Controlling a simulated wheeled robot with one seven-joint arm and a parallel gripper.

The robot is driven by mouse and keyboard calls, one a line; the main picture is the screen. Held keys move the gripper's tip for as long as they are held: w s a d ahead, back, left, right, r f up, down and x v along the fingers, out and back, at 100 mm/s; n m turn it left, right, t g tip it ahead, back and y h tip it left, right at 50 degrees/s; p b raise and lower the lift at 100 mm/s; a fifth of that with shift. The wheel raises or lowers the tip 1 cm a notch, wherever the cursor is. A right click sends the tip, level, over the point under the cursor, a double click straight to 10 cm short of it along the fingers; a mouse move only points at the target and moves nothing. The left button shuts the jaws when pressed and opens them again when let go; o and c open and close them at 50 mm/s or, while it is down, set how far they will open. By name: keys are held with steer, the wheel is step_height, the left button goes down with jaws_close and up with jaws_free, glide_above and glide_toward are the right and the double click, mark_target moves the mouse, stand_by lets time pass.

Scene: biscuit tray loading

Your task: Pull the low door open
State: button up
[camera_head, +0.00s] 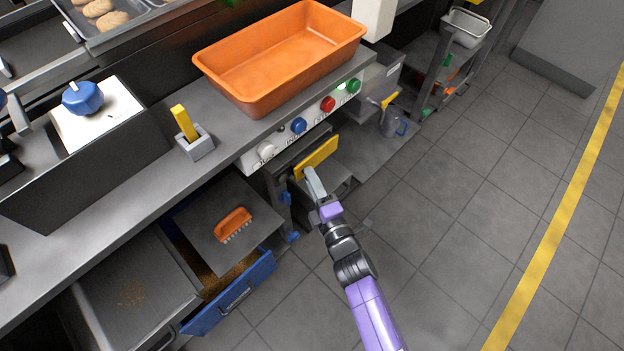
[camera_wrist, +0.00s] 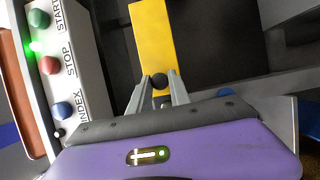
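A yellow upright plate (camera_head: 317,157) stands low under the control panel, beside a dark recess; I take it to be part of the low door, but its hinge and full outline are hidden. In the wrist view, the yellow plate (camera_wrist: 153,42) carries a small round black knob (camera_wrist: 160,81) at its near end. My gripper (camera_head: 310,174) is at that end of the plate. In the wrist view my gripper's fingertips (camera_wrist: 160,76) stand on either side of the knob, very close to it; I cannot tell whether they press on it.
The control panel (camera_head: 251,159) with coloured buttons is above and left of my gripper. A blue-fronted drawer (camera_head: 231,292) stands open at lower left, below a grey board with an orange brush (camera_head: 233,225). A metal jug (camera_head: 391,122) is beyond the door. Floor at right is clear.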

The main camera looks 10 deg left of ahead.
jaws_close()
stand_by(1.0)
steer(key=shift+d, duration=0.2)
